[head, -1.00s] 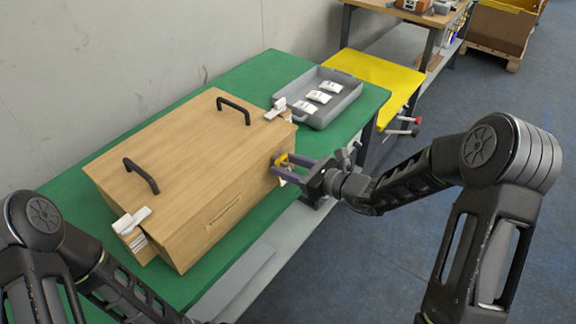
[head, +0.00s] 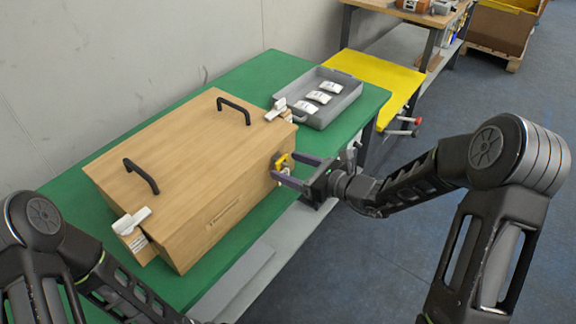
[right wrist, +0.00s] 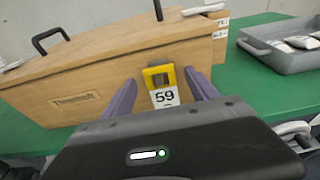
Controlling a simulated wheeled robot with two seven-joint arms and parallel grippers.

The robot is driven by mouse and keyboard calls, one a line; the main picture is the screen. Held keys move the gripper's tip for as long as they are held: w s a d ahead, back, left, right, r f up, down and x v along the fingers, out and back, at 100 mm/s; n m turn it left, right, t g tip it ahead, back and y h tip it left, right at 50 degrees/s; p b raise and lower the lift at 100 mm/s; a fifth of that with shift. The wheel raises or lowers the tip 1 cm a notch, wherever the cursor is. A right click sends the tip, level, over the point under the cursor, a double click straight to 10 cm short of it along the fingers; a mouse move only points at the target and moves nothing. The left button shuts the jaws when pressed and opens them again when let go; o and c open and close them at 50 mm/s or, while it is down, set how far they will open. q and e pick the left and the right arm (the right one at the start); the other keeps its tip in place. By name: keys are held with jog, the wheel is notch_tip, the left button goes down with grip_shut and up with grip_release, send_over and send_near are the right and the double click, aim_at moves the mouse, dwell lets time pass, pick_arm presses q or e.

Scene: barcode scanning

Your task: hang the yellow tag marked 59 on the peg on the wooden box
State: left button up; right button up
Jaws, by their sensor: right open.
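The box has two black handles (head: 234,110) on its lid and stands on a green table (head: 265,68). A grey tray (head: 350,97) with white packets is at the back right. A yellow surface (head: 380,72) lies beyond. The floor to the right is open.

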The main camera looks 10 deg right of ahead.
jog(key=v, duration=0.6)
jog(key=shift+s+d, duration=0.2)
jog(key=shift+s, duration=0.05)
jog(key=s+f+n+g+h+p, duration=0.1)
jog(key=s+f+n+g+h, duration=0.35)
jog(key=s+f+n, duration=0.6)
jog(key=s+f+n+g+h+p, duration=0.1)
jog(key=s+f+n+g+h, duration=0.2)
jog(key=s+f+n+g, duration=0.7)
jog(key=s+a+f+n+t+y+p, duration=0.1)
jog(key=s+a+f+n, duration=0.1)
jog(key=a, duration=0.4)
jog(key=s+a+f+n+t+p, duration=0.1)
jog(key=s+a+f+n+t, duration=0.1)
jog(key=a, duration=0.4)
jog(key=shift+s+f+n+y+p, duration=0.35)
jog(key=shift+s+f+n, duration=0.05)
jog(key=shift+s+n, duration=0.5)
